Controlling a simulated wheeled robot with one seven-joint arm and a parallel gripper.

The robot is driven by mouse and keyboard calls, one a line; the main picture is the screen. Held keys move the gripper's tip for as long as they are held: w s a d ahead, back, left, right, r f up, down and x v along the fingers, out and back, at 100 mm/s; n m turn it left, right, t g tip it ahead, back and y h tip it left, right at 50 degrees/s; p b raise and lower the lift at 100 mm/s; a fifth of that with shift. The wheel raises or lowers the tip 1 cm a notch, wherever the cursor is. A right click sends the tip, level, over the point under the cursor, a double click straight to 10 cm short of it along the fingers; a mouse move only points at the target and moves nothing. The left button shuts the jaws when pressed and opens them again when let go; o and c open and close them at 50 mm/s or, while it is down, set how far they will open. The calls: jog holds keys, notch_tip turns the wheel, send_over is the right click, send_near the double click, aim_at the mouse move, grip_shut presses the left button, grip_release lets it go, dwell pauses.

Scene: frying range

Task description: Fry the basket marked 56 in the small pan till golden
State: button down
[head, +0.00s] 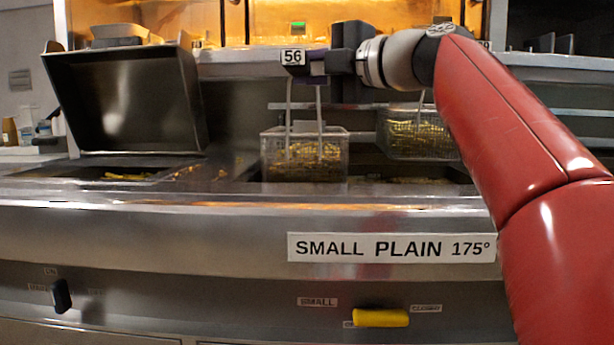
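The basket marked 56 (305,160) is a wire basket filled with pale yellow pieces. Its number tag (292,57) is at the top of its upright handle. My gripper (312,66) is at the handle top, just behind the tag, and appears shut on it; the fingertips are partly hidden. The basket is upright and hangs over the small pan (365,187), with its bottom near the opening. Whether it touches oil cannot be told. The sign SMALL PLAIN 175° (391,247) is on the front below. Some yellow pieces show in the pan, right of the basket.
A second filled basket (418,138) hangs at the back right, partly behind my red arm. At left, a raised lid (127,98) stands over another pan (75,173) holding yellow pieces. The front panel has a yellow lever (380,318) and a black knob (61,295).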

jog(key=shift+r+p, duration=2.1)
jog(key=shift+r, duration=0.95)
